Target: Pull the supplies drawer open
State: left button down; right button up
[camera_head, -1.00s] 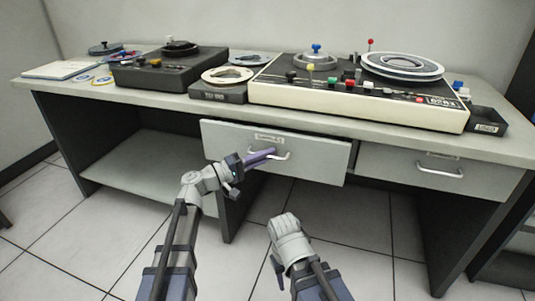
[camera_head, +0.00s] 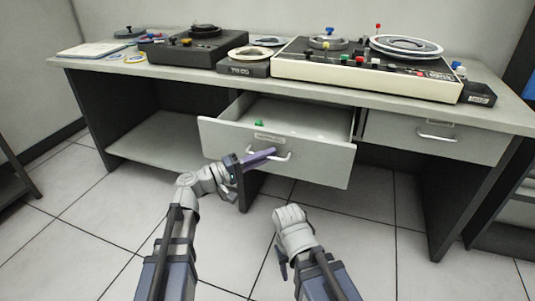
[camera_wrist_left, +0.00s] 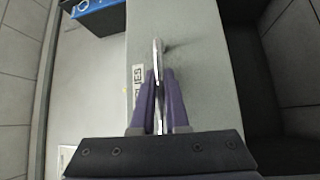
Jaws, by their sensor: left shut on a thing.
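The supplies drawer (camera_head: 318,164) stands partly open under the desk, with its inside showing from above. A small green thing (camera_head: 259,123) lies inside it. A silver handle (camera_head: 289,155) is on its front below a small label. My left gripper (camera_head: 270,153) is shut on this handle; in the left wrist view its purple fingers close on both sides of the metal bar (camera_wrist_left: 157,62).
A second drawer (camera_head: 435,138) with its own handle is shut at the right. The desktop (camera_head: 200,78) carries a cream console (camera_head: 365,75), a dark machine (camera_head: 185,48) and a small black tray (camera_head: 479,94). Open floor lies in front.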

pick_arm(q)
jog(key=c, duration=1.2)
grip_release()
jog(key=shift+b+v, duration=0.5)
jog(key=shift+v, duration=3.4)
